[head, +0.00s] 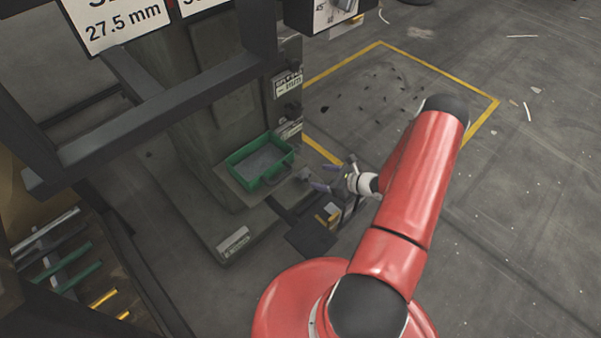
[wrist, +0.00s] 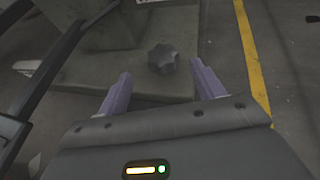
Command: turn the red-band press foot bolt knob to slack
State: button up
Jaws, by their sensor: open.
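The foot bolt knob (wrist: 163,59) is a dark, lobed knob on the grey-green base plate of the press (wrist: 110,72), seen in the wrist view. My gripper (wrist: 161,69) is open, with its two purple fingers apart. In that picture the knob lies between and just beyond the fingertips, and no contact shows. In the head view my gripper (head: 325,178) is low beside the front right corner of the press base (head: 215,232). No red band on this press can be made out clearly.
A green tray (head: 262,160) sits on the press just left of my gripper. A dark frame (head: 150,115) with size signs stands at the left. A rack with coloured bars (head: 75,270) is at the lower left. Yellow-lined floor (head: 400,100) to the right is mostly open.

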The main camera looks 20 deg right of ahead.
aim_at(307, 175)
jog(key=x, duration=0.5)
jog(key=b+x, duration=0.1)
jog(key=x, duration=0.2)
jog(key=shift+d+f, duration=0.15)
jog(key=shift+f, duration=0.25)
jog(key=c, duration=1)
